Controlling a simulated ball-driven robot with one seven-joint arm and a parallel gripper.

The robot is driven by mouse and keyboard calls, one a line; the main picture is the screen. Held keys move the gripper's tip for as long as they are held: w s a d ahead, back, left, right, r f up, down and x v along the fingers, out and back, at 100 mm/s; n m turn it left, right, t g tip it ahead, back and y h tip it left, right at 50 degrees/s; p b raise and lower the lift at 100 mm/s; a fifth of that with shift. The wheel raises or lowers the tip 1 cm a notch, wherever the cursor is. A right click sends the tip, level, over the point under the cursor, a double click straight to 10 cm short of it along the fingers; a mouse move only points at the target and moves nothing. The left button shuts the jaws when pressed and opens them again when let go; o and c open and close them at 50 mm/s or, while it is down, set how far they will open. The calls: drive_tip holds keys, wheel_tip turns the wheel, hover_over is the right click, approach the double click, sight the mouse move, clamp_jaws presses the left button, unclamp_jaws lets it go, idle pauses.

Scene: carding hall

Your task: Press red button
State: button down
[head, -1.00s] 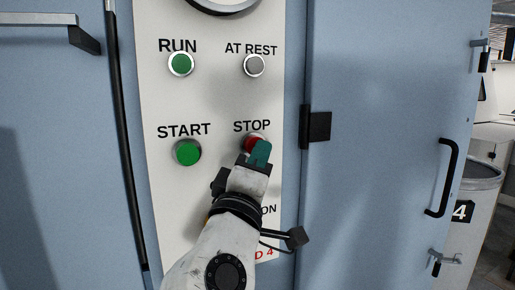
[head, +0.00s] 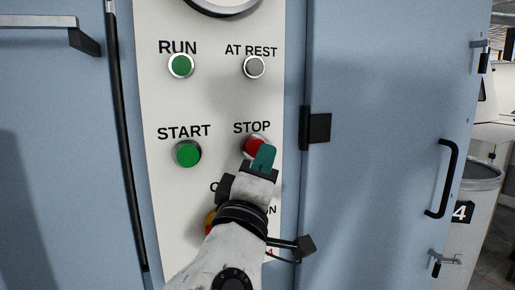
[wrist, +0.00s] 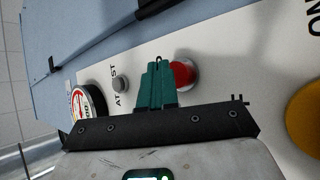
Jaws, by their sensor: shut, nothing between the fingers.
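The red button (head: 255,146) sits under the STOP label on the pale control panel (head: 215,100). My gripper (head: 264,155) is shut and empty, with its green fingers over the button's lower right part in the head view. In the wrist view the red button (wrist: 184,74) shows just right of the closed fingertips (wrist: 158,68), partly hidden by them. I cannot tell whether the fingers touch it or whether it is pushed in.
A green START button (head: 187,153) is left of the red one. A green RUN lamp (head: 181,65) and a grey AT REST lamp (head: 254,66) are above. A yellow knob (head: 210,220) is partly behind my arm. A blue door with a black handle (head: 446,178) is at right.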

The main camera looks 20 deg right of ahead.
drive_tip(key=s, duration=0.5)
drive_tip(key=shift+p, duration=0.4)
drive_tip(key=shift+f, duration=0.1)
idle(0.8)
drive_tip(key=s+d+f+m+g+y, duration=0.1)
drive_tip(key=d+f+g+y, duration=0.25)
drive_tip(key=f, duration=0.75)
drive_tip(key=s+d+f+m+g+y, duration=0.15)
drive_tip(key=d+f, duration=0.25)
drive_tip(key=f, duration=0.7)
drive_tip(key=s+d+f+m+g+y, duration=0.1)
drive_tip(key=s+d+f+g+y, duration=0.15)
drive_tip(key=f, duration=0.75)
drive_tip(key=s+f+m+g+y, duration=0.1)
drive_tip(key=s+f+g+y, duration=0.2)
drive_tip(key=s+f, duration=0.7)
drive_tip(key=s+a+f+m+g+y, duration=0.1)
drive_tip(key=s+f+g+y, duration=0.3)
drive_tip(key=s+f, duration=0.7)
drive_tip(key=shift+s+a+f+m+g, duration=0.25)
drive_tip(key=shift+s+m+g, duration=0.55)
drive_tip(key=shift+g, duration=0.25)
